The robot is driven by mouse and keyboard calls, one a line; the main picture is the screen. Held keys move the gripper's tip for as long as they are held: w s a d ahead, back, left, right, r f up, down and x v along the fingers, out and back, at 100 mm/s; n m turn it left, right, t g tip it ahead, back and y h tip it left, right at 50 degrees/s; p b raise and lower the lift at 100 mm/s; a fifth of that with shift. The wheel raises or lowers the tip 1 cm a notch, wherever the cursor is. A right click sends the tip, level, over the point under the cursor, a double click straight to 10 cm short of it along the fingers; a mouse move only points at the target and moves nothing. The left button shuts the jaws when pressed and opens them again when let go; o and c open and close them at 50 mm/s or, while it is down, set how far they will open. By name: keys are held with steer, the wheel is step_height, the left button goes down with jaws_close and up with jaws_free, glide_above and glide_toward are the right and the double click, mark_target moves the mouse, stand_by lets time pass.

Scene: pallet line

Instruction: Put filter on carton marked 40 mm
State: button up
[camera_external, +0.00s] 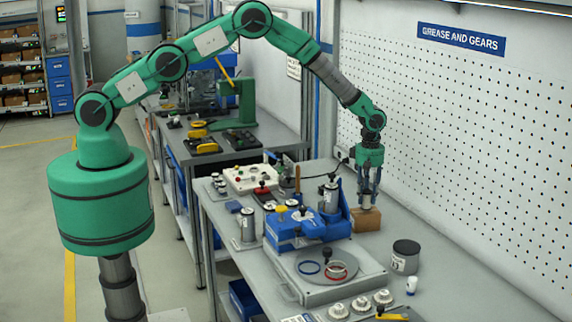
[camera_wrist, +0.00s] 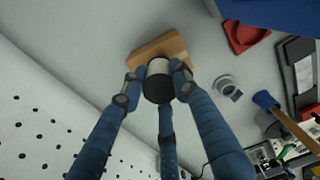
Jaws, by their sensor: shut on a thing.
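My gripper (camera_external: 367,193) hangs pointing down over the brown carton (camera_external: 367,219) on the bench. In the wrist view its blue fingers (camera_wrist: 158,82) are shut around the filter (camera_wrist: 158,88), a short cylinder with a dark end facing the camera and a pale side. The filter (camera_external: 366,202) is upright, at or just above the carton's top; I cannot tell whether they touch. The carton (camera_wrist: 157,47) lies behind the filter in the wrist view and is partly hidden by it. No 40 mm marking can be read on the carton.
A blue machine (camera_external: 300,232) stands just left of the carton, with a silver canister (camera_external: 330,195) behind it. A dark grey can (camera_external: 405,257) stands in front to the right. The pegboard wall (camera_external: 450,130) runs along the right. Bare bench lies between the carton and can.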

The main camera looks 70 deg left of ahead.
mark_target(367, 191)
steer(key=shift+f, duration=0.7)
steer(key=shift+f, duration=0.15)
steer(key=o, duration=0.9)
step_height(367, 191, up, 11)
steer(key=shift+b, duration=0.85)
steer(key=shift+r, duration=0.65)
steer(key=shift+r, duration=0.15)
